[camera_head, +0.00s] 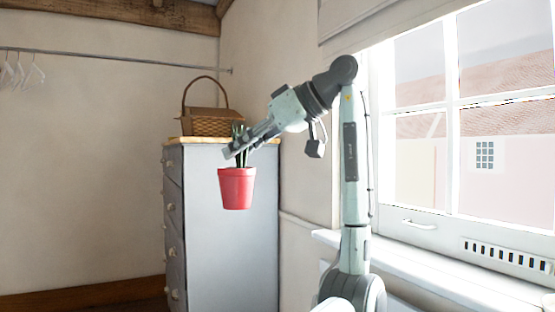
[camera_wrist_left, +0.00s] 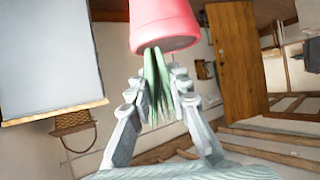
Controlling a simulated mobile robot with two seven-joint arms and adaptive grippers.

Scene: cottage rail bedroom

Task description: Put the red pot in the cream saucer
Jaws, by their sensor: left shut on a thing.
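The red pot (camera_head: 237,189) hangs upright in the air, in front of the grey chest of drawers in the head view. A green plant (camera_head: 240,160) with upright leaves stands in it. My left gripper (camera_head: 236,149) is shut on the plant's leaves above the pot's rim. In the left wrist view the red pot (camera_wrist_left: 163,22) is at the top, beyond the fingertips, and the green leaves (camera_wrist_left: 158,85) run between the fingers. The cream saucer is not seen in either view. My right gripper is not in view.
A grey chest of drawers (camera_head: 228,240) with a wooden top stands behind the pot, and a wicker basket (camera_head: 207,122) sits on it. A window (camera_head: 470,130) with a white sill (camera_head: 430,270) is at the right. A clothes rail (camera_head: 120,57) with hangers runs along the left wall.

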